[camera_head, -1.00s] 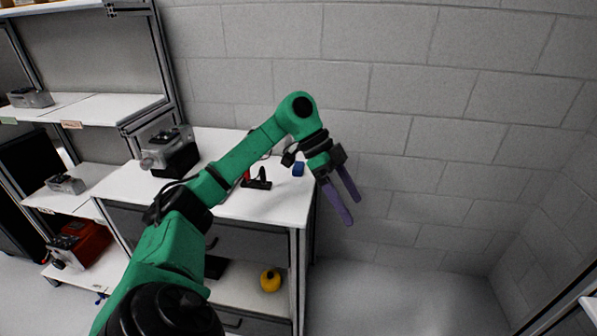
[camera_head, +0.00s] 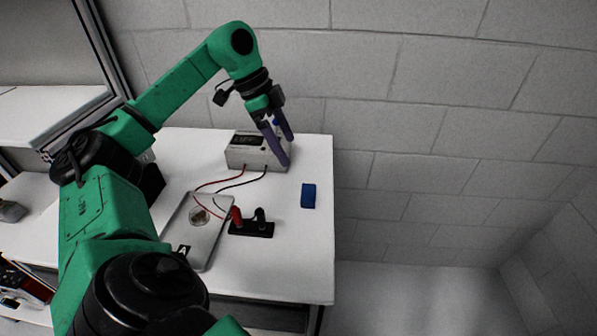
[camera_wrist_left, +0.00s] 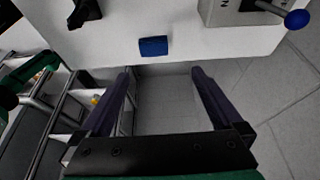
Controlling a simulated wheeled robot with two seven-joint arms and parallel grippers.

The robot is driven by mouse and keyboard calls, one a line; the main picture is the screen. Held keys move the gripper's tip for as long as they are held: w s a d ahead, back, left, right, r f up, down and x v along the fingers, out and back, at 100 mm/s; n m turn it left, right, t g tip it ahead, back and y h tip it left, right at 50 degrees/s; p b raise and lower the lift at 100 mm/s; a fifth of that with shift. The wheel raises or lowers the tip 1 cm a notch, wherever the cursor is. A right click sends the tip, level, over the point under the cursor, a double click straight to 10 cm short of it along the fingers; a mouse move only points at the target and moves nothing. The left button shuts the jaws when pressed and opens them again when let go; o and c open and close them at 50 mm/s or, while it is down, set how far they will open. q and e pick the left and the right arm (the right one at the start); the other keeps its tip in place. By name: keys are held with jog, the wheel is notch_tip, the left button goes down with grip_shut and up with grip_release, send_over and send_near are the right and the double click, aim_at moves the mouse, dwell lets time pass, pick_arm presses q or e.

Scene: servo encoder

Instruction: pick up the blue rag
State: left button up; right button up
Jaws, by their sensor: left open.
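The blue rag (camera_head: 308,195) is a small folded block lying on the white table near its right edge. In the left wrist view the rag (camera_wrist_left: 153,46) lies near the table edge, beyond the fingertips. My left gripper (camera_head: 283,150) is open and empty, with purple fingers. In the head view it appears in front of the grey box, up and left of the rag and apart from it. Its fingers (camera_wrist_left: 162,75) also show in the left wrist view with nothing between them. My right gripper is not in view.
A grey box (camera_head: 243,152) with red and black leads stands at the back of the table (camera_head: 300,265). A block wall stands behind.

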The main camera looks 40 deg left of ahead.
pick_arm(q)
send_near(313, 192)
jog(key=shift+d+f+b, duration=0.4)
jog(key=shift+d+f, duration=0.3)
jog(key=shift+f, duration=0.25)
jog(key=x, duration=0.2)
jog(key=p+x, duration=0.1)
jog(key=x, duration=0.3)
jog(key=shift+w+a+f, duration=0.15)
jog(key=shift+a+f, duration=0.05)
jog(key=shift+f, duration=0.1)
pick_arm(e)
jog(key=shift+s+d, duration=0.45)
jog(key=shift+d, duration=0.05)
pick_arm(q)
jog(key=shift+a, duration=0.1)
jog(key=c, duration=1.2)
jog(key=shift+c, duration=0.2)
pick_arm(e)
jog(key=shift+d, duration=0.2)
